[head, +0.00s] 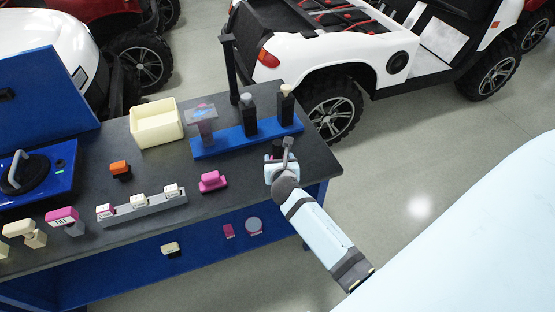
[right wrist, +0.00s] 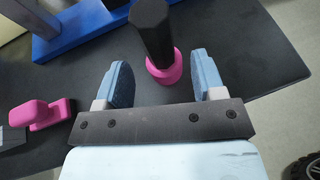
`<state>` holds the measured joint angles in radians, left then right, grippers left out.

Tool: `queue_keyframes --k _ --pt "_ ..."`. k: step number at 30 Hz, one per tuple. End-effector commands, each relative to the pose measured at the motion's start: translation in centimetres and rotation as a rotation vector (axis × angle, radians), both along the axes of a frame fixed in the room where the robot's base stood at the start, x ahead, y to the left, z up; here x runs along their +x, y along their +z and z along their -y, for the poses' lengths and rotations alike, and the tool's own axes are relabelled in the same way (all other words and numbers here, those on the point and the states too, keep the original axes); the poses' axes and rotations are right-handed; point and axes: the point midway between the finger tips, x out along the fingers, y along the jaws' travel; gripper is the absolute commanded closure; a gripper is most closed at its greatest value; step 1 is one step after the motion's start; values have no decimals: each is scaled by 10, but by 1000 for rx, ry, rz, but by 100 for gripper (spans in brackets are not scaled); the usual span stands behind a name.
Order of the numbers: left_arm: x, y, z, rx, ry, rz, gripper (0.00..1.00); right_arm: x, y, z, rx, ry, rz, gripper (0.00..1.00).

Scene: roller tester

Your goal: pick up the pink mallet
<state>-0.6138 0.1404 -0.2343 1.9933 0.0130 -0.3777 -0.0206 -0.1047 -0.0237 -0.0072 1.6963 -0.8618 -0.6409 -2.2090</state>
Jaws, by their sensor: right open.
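In the right wrist view an upright piece with a black handle (right wrist: 150,25) and a pink lower end (right wrist: 165,68) stands on the dark tabletop; it looks like the pink mallet. It lies just ahead of and between the two blue fingers of my right gripper (right wrist: 161,82), which is open with nothing clasped. In the head view my right gripper (head: 281,157) is over the table's right end and largely hides this piece. A separate pink block (head: 213,181) lies to the left; it also shows in the right wrist view (right wrist: 40,114). My left gripper is not in view.
A blue rack (head: 225,142) with upright black pieces stands behind the gripper. A cream bin (head: 157,123), an orange-topped block (head: 120,169) and a grey strip (head: 142,207) with white blocks are farther left. The table's right edge is close; parked carts stand behind.

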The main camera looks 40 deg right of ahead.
Motion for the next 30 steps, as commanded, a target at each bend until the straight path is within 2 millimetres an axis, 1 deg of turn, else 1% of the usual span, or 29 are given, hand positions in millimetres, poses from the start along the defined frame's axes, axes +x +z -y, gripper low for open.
queue_keyframes --k 6,9,17,18,20,21,23,24,26,30 --pt "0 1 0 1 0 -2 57 28 -10 15 2 -1 1 37" --pt "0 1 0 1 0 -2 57 36 -14 19 2 -1 1 37" --pt "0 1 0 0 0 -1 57 39 -15 21 1 0 2 37" --pt "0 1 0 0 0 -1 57 39 -15 21 1 0 2 42" --pt "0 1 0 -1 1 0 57 39 -15 21 1 0 2 56" --pt "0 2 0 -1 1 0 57 39 -15 21 1 0 2 65" --pt "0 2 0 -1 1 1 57 39 -15 21 1 0 2 79" --pt "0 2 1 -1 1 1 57 39 -15 21 1 0 2 88" --pt "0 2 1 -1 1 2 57 39 -15 21 2 0 1 100" --pt "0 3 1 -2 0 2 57 39 -14 21 1 0 3 100"
